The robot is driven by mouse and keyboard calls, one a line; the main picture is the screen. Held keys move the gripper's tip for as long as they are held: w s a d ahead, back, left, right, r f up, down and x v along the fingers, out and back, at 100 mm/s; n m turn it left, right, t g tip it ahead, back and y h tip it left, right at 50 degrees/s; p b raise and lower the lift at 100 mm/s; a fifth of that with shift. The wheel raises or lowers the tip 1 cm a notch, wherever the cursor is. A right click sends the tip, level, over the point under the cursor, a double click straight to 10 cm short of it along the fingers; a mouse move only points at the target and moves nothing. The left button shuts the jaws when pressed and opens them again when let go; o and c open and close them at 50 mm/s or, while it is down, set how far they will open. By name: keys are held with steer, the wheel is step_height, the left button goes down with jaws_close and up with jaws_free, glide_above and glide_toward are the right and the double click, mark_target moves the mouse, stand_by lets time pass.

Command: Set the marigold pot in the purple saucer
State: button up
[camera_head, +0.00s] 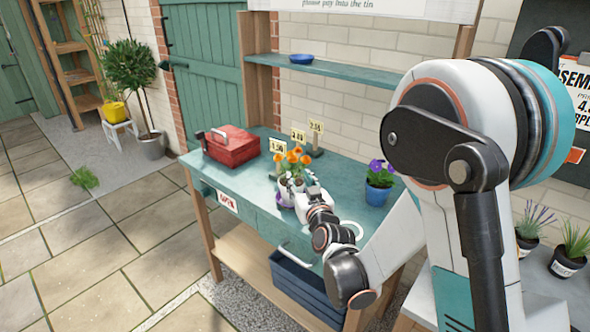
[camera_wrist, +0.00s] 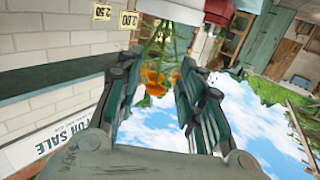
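The marigold pot (camera_head: 286,187) is small and pale with orange flowers (camera_head: 292,158). It stands upright towards the front of the green table. The purple saucer (camera_head: 284,203) shows as a small purple edge low at the pot's left; whether the pot rests fully in it cannot be told. My gripper (camera_head: 306,184) is close at the pot's right side. In the wrist view, turned over, my gripper's fingers (camera_wrist: 160,62) are spread apart. The orange flowers (camera_wrist: 158,82) and green stems show in the gap, and the pale pot (camera_wrist: 172,8) shows beyond the tips at the top edge.
A red toolbox (camera_head: 231,147) stands at the table's left. Price tags (camera_head: 298,135) stand behind the marigolds. A blue pot with purple flowers (camera_head: 377,194) stands to the right of my gripper. A blue bowl (camera_head: 301,59) is on the shelf above.

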steer(key=shift+v, duration=1.45)
steer(key=s+d+r+m+g+h, duration=0.1)
steer(key=s+d+r+g, duration=0.1)
steer(key=s+d+r, duration=0.3)
steer(key=s+d+r+g+h, duration=0.1)
steer(key=s+d+r+g, duration=0.25)
steer(key=s, duration=0.35)
steer(key=s+d+f+m+g+h, duration=0.1)
steer(key=s+d, duration=0.4)
steer(key=s, duration=0.5)
steer(key=s+d+f+m+g+h, duration=0.1)
steer(key=s+d+f+g+h, duration=0.1)
steer(key=s+d, duration=0.4)
steer(key=s+g, duration=0.1)
steer(key=s, duration=0.3)
steer(key=shift+s+m, duration=0.25)
steer(key=shift+m, duration=0.05)
